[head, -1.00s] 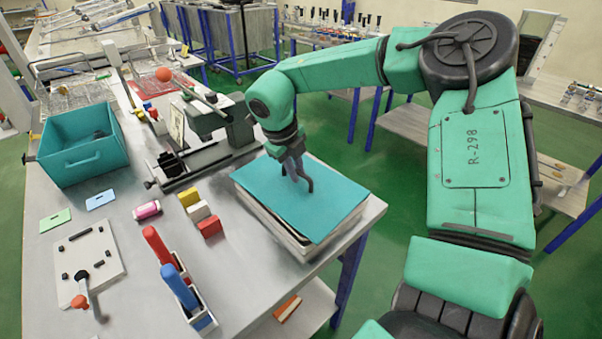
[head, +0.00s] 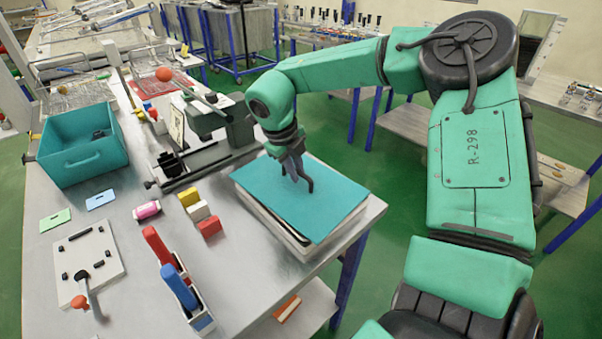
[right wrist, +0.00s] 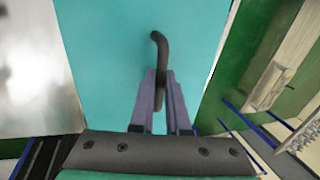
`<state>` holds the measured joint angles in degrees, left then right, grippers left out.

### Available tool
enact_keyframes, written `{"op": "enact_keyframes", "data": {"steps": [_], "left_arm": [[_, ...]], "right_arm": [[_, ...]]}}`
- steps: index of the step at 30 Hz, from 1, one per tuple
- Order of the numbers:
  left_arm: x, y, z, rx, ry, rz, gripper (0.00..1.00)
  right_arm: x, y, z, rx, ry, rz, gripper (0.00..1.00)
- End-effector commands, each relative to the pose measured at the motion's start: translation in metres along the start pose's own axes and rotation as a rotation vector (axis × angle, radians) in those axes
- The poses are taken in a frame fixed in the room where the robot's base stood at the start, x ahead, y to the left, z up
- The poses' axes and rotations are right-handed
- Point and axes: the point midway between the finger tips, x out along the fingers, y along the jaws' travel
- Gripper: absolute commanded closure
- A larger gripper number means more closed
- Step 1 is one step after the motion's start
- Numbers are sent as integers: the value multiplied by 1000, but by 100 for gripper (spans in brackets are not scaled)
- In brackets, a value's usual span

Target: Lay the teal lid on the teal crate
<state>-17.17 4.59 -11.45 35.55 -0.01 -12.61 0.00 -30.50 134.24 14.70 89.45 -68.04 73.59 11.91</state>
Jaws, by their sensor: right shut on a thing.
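The teal lid (head: 330,204) is a flat sheet with a dark bent handle (head: 309,183) standing up from it. It lies on top of a pale stack at the table's right corner. My right gripper (head: 292,170) is above the lid and shut on the handle. In the right wrist view, the handle (right wrist: 160,52) curves up between the fingers (right wrist: 160,95), with the lid (right wrist: 105,60) behind it. The teal crate (head: 88,163) stands open at the table's left, with a small dark thing (head: 99,133) inside. My left gripper is not in view.
A grey clamp device with a red ball-ended lever (head: 164,75) stands between crate and lid. Several small coloured blocks (head: 198,210), a pink roll (head: 147,210), red and blue handles in a holder (head: 205,320) and a white plate (head: 90,262) lie in front.

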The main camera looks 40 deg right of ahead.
Motion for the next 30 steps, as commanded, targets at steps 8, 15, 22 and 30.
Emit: {"op": "enact_keyframes", "data": {"steps": [8,15,22,30], "left_arm": [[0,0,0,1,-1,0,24],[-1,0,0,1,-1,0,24],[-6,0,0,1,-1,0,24],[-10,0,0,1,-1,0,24]], "right_arm": [[0,0,0,0,0,0,100],[-2,0,0,0,-1,0,100],[-17,-5,0,1,-1,-1,100],[-30,-9,0,0,-1,0,100]]}}
